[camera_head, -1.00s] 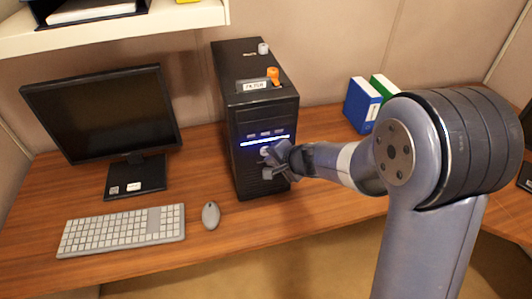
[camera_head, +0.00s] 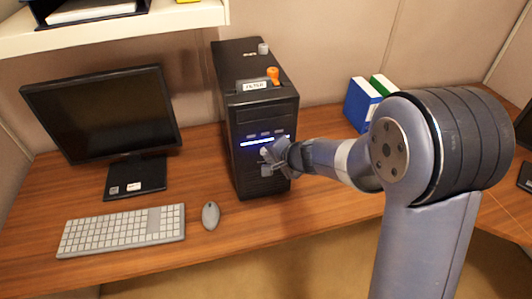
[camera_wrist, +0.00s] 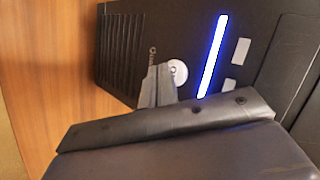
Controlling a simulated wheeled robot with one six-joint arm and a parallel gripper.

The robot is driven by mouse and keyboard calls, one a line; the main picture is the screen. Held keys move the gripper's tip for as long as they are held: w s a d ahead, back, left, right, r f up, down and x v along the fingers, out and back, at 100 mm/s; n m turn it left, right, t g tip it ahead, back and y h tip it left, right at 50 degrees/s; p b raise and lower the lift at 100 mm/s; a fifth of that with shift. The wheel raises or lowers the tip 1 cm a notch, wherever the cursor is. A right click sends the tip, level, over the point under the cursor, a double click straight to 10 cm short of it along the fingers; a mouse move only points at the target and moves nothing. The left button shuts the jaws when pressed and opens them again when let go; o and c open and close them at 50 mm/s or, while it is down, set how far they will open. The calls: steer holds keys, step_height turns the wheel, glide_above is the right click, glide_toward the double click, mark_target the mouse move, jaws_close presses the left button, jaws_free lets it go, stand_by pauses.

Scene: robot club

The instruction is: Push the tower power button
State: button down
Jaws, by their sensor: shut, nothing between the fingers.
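The black computer tower (camera_head: 262,105) stands upright on the desk, with a lit blue-white strip across its front. The strip also shows in the wrist view (camera_wrist: 213,55), where the tower front appears turned sideways. A round pale power button (camera_wrist: 178,73) sits on the front beside the strip; in the head view it is mostly hidden by my gripper. My gripper (camera_head: 268,160) is shut and empty, its tips at the tower's front. In the wrist view its fingertips (camera_wrist: 158,80) lie right beside the button and overlap its edge; I cannot tell whether they touch it.
A monitor (camera_head: 100,115), a keyboard (camera_head: 122,230) and a mouse (camera_head: 211,215) are left of the tower. An orange-topped item (camera_head: 273,74) and a small grey one (camera_head: 263,48) are on top of it. Binders (camera_head: 360,104) stand behind my arm. The desk (camera_head: 235,232) is clear in front.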

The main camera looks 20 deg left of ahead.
steer(key=shift+w+a, duration=0.25)
steer(key=shift+w, duration=0.1)
stand_by(0.4)
steer(key=shift+s+d, duration=0.1)
steer(key=shift+s+d+b, duration=0.4)
steer(key=shift+s+b, duration=0.2)
steer(key=shift+s, duration=0.1)
steer(key=shift+s, duration=0.1)
steer(key=shift+s+d+b, duration=0.55)
steer(key=shift+s, duration=0.3)
steer(key=shift+s+d+b, duration=0.5)
steer(key=shift+s+b, duration=0.05)
steer(key=shift+s, duration=0.25)
steer(key=shift+s+d+b, duration=0.55)
steer(key=shift+s, duration=0.3)
stand_by(0.4)
